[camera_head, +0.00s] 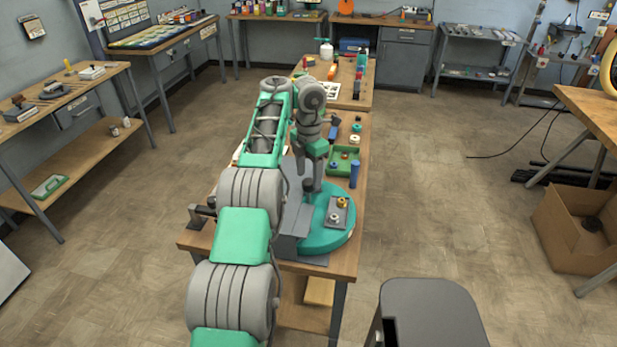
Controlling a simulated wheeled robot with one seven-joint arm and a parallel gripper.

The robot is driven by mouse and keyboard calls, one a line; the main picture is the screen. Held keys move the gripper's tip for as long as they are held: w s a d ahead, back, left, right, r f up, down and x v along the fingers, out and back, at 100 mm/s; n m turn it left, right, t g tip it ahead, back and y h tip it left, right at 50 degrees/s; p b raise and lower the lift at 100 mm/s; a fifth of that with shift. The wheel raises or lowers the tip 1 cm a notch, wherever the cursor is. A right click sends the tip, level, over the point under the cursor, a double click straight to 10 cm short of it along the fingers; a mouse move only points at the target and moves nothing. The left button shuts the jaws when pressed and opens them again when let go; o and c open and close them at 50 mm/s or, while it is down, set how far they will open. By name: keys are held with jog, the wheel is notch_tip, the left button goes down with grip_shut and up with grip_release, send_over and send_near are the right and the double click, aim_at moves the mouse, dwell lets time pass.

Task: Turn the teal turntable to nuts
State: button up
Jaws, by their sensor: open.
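The teal turntable (318,241) lies on the near end of the wooden workbench, partly hidden on its left by my arm and a grey upright panel. A grey plate (345,222) on its right side carries a yellow ring (342,203) and a small grey-and-yellow part (335,217). I cannot make out a "nuts" label. My gripper (309,190) points down at the far-left edge of the turntable. It is open, with nothing visibly held; its fingertips are small and I cannot tell whether they touch the turntable.
A green tray (333,161) of small parts and an upright blue cylinder (354,174) stand behind the turntable. Colored rings sit farther back. A grey seat (430,310) stands in front on the right, and a cardboard box (570,235) lies far right. Floor right of the bench is open.

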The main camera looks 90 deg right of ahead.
notch_tip(320, 180, up, 6)
jog(key=p, duration=0.2)
jog(key=shift+f+p, duration=0.15)
jog(key=shift+p, duration=0.15)
jog(key=shift+f, duration=0.1)
